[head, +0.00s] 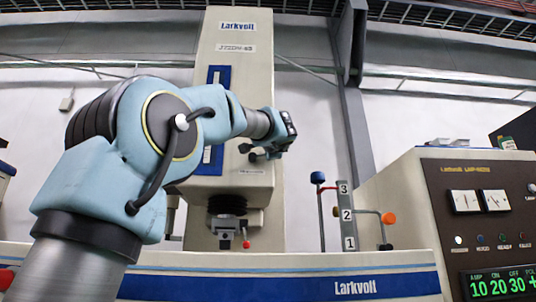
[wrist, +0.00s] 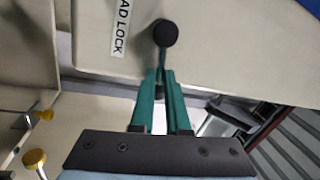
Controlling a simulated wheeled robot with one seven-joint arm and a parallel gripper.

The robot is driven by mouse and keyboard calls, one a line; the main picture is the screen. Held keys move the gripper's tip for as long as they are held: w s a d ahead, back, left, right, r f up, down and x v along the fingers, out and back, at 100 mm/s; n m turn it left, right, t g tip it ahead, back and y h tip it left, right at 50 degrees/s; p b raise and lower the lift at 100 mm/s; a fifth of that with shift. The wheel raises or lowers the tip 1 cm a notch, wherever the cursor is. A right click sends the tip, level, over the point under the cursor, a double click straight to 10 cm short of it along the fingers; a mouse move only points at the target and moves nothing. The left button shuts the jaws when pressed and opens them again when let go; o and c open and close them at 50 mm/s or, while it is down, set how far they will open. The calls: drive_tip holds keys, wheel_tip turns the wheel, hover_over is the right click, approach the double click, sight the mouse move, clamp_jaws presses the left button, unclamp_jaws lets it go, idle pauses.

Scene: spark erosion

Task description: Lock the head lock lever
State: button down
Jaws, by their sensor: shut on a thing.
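The head lock lever shows in the wrist view as a round black knob (wrist: 165,33) on the cream machine head, beside a label (wrist: 121,25) of which "AD LOCK" is readable. My gripper (wrist: 162,72) has its green fingers closed together just below the knob, on the lever; the fingers hide most of its arm. In the head view my gripper (head: 268,151) is at the right side of the machine's column (head: 233,50), with small dark parts of the lever by it. The lever's exact angle is hard to tell.
A control cabinet (head: 400,200) with meters and a green display stands at right. A post marked 1, 2, 3 (head: 345,215) with blue and orange knobs stands between. A red-knobbed handle (head: 246,243) is under the head. Yellow knobs (wrist: 35,158) show at left in the wrist view.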

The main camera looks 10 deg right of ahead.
drive_tip(key=shift+d+f+m, duration=0.1)
drive_tip(key=shift+f+m, duration=0.1)
drive_tip(key=shift+m, duration=0.1)
drive_tip(key=c, duration=0.9)
unclamp_jaws()
drive_tip(key=shift+s, duration=0.1)
drive_tip(key=shift+b+v, duration=2.45)
drive_tip(key=shift+v, duration=2.85)
